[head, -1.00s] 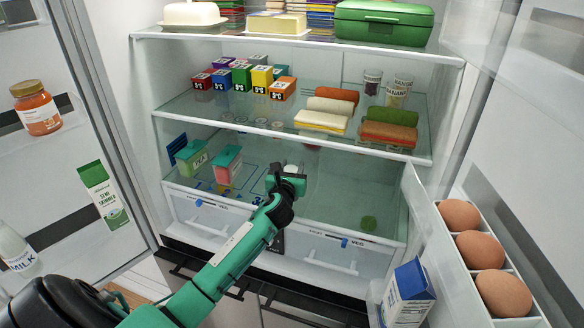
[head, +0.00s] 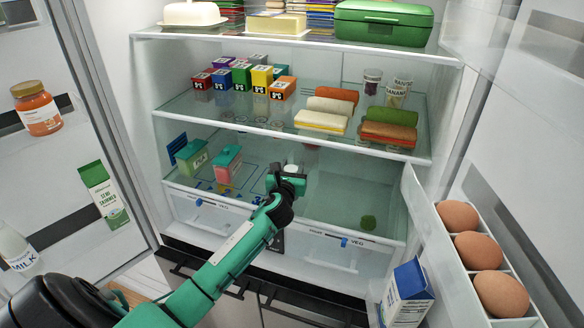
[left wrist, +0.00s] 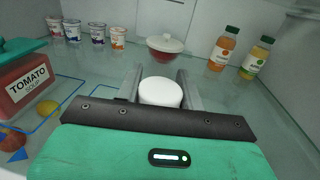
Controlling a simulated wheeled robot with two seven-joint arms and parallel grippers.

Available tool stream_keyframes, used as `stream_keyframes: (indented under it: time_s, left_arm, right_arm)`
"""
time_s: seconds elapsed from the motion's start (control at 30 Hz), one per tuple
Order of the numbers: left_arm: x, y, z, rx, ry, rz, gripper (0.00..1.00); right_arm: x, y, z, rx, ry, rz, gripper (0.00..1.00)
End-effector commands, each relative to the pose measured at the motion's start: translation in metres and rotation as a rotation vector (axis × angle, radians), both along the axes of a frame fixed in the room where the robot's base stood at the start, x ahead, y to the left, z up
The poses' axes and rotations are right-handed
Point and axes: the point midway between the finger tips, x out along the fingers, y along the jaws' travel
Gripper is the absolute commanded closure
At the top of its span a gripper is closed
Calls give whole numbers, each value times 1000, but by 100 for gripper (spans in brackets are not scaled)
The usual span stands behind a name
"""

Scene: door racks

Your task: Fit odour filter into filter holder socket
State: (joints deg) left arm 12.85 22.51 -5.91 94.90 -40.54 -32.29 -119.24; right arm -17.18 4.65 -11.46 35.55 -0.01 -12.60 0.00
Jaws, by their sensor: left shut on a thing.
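The odour filter appears to be the white round puck (left wrist: 160,92) between the fingers of my left gripper (left wrist: 161,88) in the left wrist view. My left gripper is shut on it. In the head view my left gripper (head: 290,176) reaches over the front of the lower glass shelf, with the white puck (head: 291,168) just showing beyond its body. I cannot make out the filter holder socket in either view. My right gripper is not in view.
On the lower shelf, a red tomato soup box (left wrist: 27,78) stands left. A red lidded bowl (left wrist: 165,46), small cups (left wrist: 96,34) and two bottles (left wrist: 223,48) stand at the back. The middle glass shelf (head: 240,118) is above. Eggs (head: 478,250) line the right door.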

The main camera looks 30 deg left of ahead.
Motion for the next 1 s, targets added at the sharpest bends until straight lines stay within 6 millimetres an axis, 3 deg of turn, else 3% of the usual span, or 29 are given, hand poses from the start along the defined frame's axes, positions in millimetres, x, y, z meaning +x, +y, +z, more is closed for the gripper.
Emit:
stream_keyframes:
  time_s: [1.0]
  left_arm:
    - [0,1,1,1,0,1,84]
  right_arm:
    - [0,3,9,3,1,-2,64]
